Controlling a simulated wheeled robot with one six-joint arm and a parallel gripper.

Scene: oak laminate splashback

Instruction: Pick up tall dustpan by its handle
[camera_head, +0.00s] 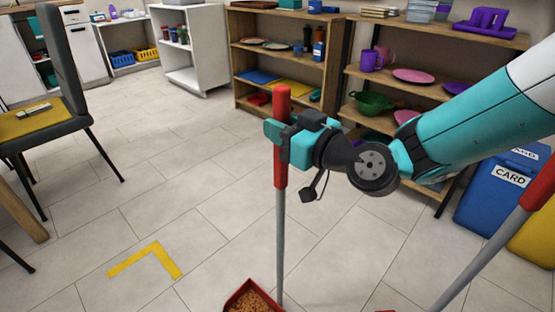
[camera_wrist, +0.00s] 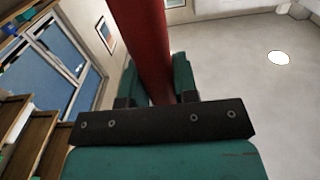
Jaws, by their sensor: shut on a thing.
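The tall dustpan stands upright in the head view, with a red handle grip (camera_head: 282,105), a thin grey pole (camera_head: 280,245) and a red pan (camera_head: 243,288) at the floor holding brown bits. My gripper (camera_head: 281,140) is shut around the red grip, a little below its top end. In the wrist view the red grip (camera_wrist: 143,45) passes between the two teal fingers (camera_wrist: 160,82). The lower edge of the pan is cut off by the frame, so I cannot tell whether it touches the floor.
A second grey pole with a red grip (camera_head: 540,182) leans at the right. Blue (camera_head: 500,190) and yellow bins stand behind it. Wooden shelves (camera_head: 290,50) line the back. A chair (camera_head: 60,110) is at the left. A yellow corner mark (camera_head: 150,258) lies on open tiled floor.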

